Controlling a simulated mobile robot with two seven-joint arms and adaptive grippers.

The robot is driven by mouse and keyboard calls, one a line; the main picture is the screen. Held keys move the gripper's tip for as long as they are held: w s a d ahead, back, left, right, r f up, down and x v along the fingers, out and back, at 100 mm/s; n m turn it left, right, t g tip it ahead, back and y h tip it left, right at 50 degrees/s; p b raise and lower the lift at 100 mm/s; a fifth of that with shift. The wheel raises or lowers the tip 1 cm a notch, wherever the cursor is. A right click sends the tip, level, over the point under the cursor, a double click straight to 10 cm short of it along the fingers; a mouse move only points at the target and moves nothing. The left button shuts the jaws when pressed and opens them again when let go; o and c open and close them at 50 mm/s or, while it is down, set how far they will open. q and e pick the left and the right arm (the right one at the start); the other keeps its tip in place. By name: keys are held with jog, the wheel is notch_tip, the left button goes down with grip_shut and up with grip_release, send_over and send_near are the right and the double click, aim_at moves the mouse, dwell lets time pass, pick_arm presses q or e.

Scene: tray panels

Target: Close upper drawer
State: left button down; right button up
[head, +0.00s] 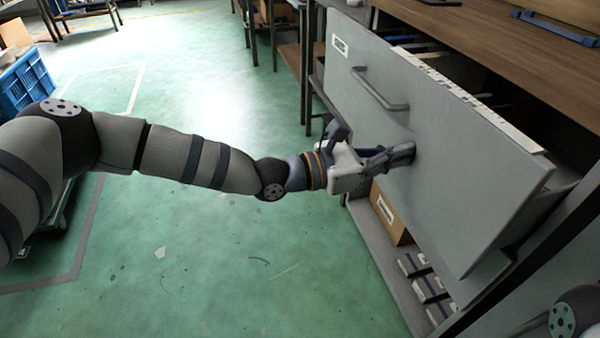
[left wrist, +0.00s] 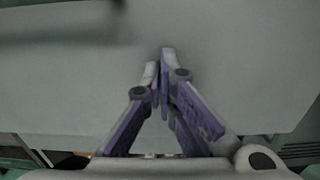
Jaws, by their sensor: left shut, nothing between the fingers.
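The upper drawer (head: 450,133) is a grey metal drawer pulled out from under a wooden worktop. Its front has a bar handle (head: 379,92) and a small label. My left gripper (head: 408,153) is shut and empty, with its fingertips at the drawer front, below and right of the handle. In the left wrist view the shut fingertips (left wrist: 163,55) point at the plain grey drawer front (left wrist: 240,60). Whether they touch it I cannot tell. A blurred dark bar crosses the top left of that view. My right gripper is not in view.
Folders or papers (head: 470,95) stand inside the open drawer. A blue crate (head: 25,85) stands at the left. The green floor before the drawer is clear.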

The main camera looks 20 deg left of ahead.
pick_arm(q)
jog(key=b+x, duration=0.2)
jog(key=x, duration=0.3)
jog(key=b+x, duration=0.2)
jog(key=x, duration=0.3)
jog(key=shift+w+d+f, duration=0.2)
jog(key=shift+w+d, duration=0.05)
jog(key=shift+d, duration=0.05)
jog(key=shift+b+x, duration=0.5)
jog(key=shift+x, duration=0.25)
jog(key=shift+r, duration=0.3)
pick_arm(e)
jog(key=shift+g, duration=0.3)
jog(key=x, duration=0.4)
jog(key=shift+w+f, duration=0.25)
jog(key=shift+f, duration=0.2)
pick_arm(q)
jog(key=shift+r, duration=0.15)
